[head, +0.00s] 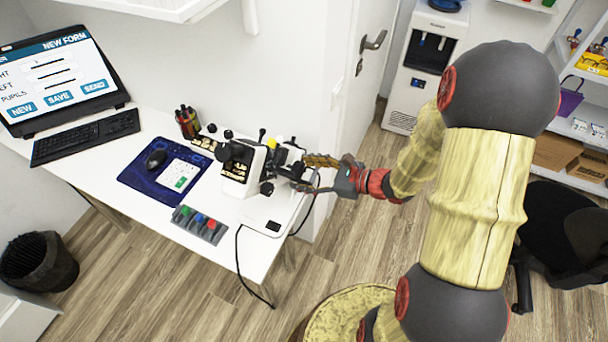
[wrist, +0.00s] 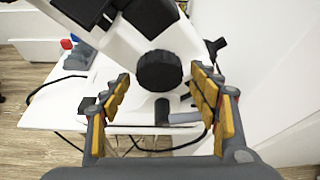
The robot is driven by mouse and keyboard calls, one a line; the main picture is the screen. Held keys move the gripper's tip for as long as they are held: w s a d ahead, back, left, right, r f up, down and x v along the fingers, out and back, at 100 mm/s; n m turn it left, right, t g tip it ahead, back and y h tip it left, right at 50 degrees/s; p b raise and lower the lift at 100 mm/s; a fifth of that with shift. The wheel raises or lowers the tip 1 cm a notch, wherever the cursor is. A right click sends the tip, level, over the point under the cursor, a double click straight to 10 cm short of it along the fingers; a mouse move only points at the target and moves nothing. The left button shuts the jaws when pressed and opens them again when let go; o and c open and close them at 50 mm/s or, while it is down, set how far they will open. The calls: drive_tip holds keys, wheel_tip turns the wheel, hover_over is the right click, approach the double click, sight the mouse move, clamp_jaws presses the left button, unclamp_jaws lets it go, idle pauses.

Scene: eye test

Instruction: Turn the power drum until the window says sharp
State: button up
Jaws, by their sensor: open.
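A white eye-test instrument (head: 240,172) with black knobs stands on the right end of the white desk. A black ribbed knob, which looks like the power drum (wrist: 160,70), sits on its white body in the wrist view. My gripper (head: 322,164) is at the right side of the instrument. In the wrist view my open gripper (wrist: 160,82) has one yellow-padded finger on each side of the drum, with a visible gap at both sides. I cannot tell how deep the drum is between them. No readable window text shows in either view.
A blue mat (head: 150,188) with a mouse, a keyboard (head: 86,137) and a monitor (head: 58,78) are on the desk's left. A grey block with coloured buttons (head: 200,224) is at the front edge. Black cables hang near the instrument. A door (head: 345,100) stands behind.

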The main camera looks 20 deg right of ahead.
drive_tip(key=shift+w+a+f, duration=0.1)
drive_tip(key=shift+w+a, duration=0.05)
drive_tip(key=shift+a, duration=0.05)
drive_tip(key=shift+c, duration=0.4)
drive_tip(key=c, duration=1)
